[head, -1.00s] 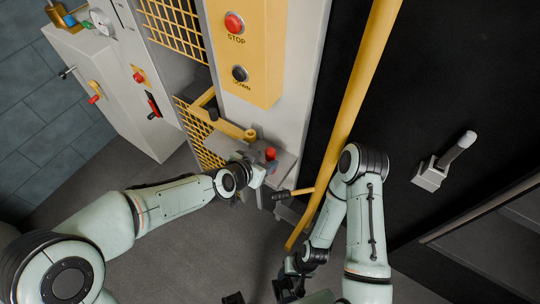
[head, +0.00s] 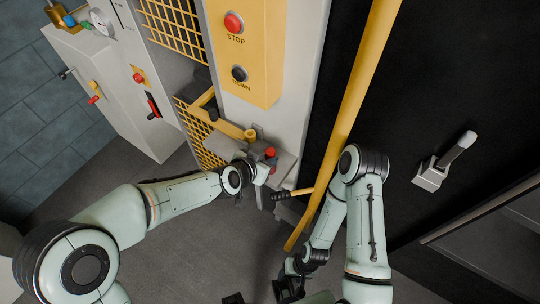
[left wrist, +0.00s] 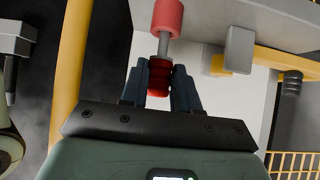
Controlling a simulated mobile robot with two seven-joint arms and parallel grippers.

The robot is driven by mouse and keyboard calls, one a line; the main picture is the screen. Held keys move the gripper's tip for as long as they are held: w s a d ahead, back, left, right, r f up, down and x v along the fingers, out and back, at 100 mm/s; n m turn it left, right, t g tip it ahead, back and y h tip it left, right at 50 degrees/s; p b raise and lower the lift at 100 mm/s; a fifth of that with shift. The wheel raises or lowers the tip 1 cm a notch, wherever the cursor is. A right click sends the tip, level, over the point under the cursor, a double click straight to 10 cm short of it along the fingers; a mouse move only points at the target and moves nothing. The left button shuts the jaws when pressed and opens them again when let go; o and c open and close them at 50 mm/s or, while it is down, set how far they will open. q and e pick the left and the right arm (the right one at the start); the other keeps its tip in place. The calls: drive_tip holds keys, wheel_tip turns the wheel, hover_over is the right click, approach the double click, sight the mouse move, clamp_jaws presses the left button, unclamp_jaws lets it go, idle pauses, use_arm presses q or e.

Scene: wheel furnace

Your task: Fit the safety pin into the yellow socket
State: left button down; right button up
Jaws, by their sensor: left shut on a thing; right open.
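My left gripper (left wrist: 159,88) is shut on a dark red ribbed piece (left wrist: 159,77), which I take to be the safety pin's grip. A lighter red cylinder (left wrist: 167,15) on a short grey shaft lies just beyond it in the left wrist view; whether they are one piece is unclear. In the head view my left gripper (head: 266,166) is at the small grey shelf, with red showing beside it. The yellow socket, apparently the short round yellow piece (head: 250,134), is above and left of it. My right gripper (head: 290,290) is open, low in the picture.
A yellow panel (head: 256,95) with STOP and DOWN buttons stands above the shelf. A yellow bar with a dark grip runs left of the socket. A long yellow pole (head: 350,110) and a black-handled yellow lever (head: 292,193) are to the right. Open floor (head: 200,240) lies below.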

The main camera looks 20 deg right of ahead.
use_arm(q)
wheel_tip(320, 180, up, 6)
drive_tip(key=p, duration=0.3)
drive_tip(key=shift+p, duration=0.3)
use_arm(e)
drive_tip(key=w+r, duration=0.2)
drive_tip(key=r, duration=0.2)
drive_tip(key=shift+w+r, duration=0.3)
drive_tip(key=shift+w, duration=0.1)
